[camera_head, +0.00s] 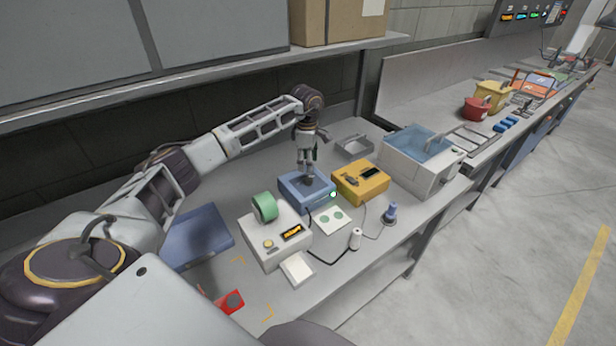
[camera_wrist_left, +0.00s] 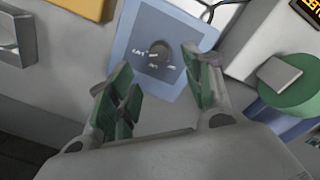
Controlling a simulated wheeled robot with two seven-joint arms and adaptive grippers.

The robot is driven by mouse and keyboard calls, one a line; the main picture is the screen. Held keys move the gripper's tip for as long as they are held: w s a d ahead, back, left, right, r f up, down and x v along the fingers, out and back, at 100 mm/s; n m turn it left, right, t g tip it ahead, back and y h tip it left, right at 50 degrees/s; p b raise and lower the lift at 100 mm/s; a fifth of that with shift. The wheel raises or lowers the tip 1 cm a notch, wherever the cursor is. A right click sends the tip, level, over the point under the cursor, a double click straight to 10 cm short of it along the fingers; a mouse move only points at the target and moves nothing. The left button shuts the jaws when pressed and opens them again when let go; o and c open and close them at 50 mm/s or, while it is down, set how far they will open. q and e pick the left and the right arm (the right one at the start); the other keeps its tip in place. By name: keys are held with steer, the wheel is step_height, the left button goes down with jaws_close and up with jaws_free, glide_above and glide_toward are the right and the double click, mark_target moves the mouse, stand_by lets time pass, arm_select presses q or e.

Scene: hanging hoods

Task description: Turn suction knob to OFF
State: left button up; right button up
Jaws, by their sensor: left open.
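The suction knob (camera_wrist_left: 158,53) is a small dark round knob on the face of a blue box (camera_wrist_left: 135,30), with small white markings beside it that are too blurred to read. I cannot tell which setting it points to. In the head view the blue box (camera_head: 292,190) stands mid-bench with a green light at its front corner. My left gripper (camera_head: 309,172) points down over the box and hides the knob there. In the left wrist view my left gripper (camera_wrist_left: 155,66) is open and empty, with the knob between its fingers in the picture, apparently apart from them. My right gripper is out of view.
A yellow box (camera_head: 362,186) stands right of the blue box. A white unit (camera_head: 282,255) with a green roll (camera_head: 265,206) stands in front, left. A clear-topped tank (camera_head: 412,165) is further right. A shelf (camera_head: 180,75) runs above the bench at the back.

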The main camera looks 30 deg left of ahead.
mark_target(308, 179)
arm_select(q)
steer(key=shift+w+f+p, duration=0.15)
steer(key=shift+f+p, duration=0.45)
steer(key=shift+f, duration=3.4)
steer(key=shift+a, duration=0.1)
steer(key=shift+c, duration=0.4)
steer(key=c, duration=0.9)
